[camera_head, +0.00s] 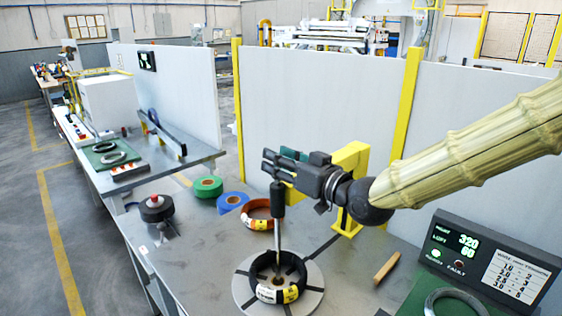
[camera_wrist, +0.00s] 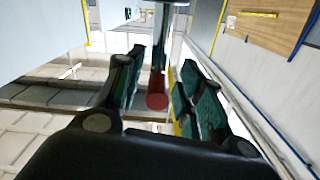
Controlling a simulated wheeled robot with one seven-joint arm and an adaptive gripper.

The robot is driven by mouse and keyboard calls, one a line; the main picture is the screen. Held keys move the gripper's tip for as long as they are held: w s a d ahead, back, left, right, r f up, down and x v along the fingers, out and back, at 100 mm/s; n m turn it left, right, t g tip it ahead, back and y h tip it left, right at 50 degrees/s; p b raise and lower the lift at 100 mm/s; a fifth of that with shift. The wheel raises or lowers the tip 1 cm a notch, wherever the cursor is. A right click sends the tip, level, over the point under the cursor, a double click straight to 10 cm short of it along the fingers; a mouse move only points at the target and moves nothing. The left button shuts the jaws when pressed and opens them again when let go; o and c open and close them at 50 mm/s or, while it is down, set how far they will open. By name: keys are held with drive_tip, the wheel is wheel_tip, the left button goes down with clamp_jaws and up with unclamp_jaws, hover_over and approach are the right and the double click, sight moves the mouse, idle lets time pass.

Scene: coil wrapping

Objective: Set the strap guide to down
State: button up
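A yellow bracket (camera_head: 351,158), which looks like the strap guide's stand, rises behind the turntable (camera_head: 240,287). A black cylinder (camera_head: 277,198) on an upright metal rod stands above the turntable's middle. My gripper (camera_head: 268,164) points left, just above that cylinder and in front of the bracket, hiding part of it. In the wrist view, a grey bar with a red end (camera_wrist: 157,102) lies between the fingers of my gripper (camera_wrist: 158,72). The fingers are apart, with gaps on both sides of the bar. I cannot tell whether the bar belongs to the guide.
A black coil (camera_head: 291,284) with a yellow label lies around the rod on the turntable. Green (camera_head: 207,186), blue (camera_head: 232,201) and orange (camera_head: 259,213) rolls lie behind it. A wooden piece (camera_head: 387,267) and a control box (camera_head: 490,262) are at right. White panels (camera_head: 315,110) stand behind.

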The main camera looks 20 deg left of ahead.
drive_tip(key=shift+w+d, duration=0.1)
drive_tip(key=shift+d, duration=0.4)
drive_tip(key=v, duration=1.1)
drive_tip(key=shift+s, duration=0.25)
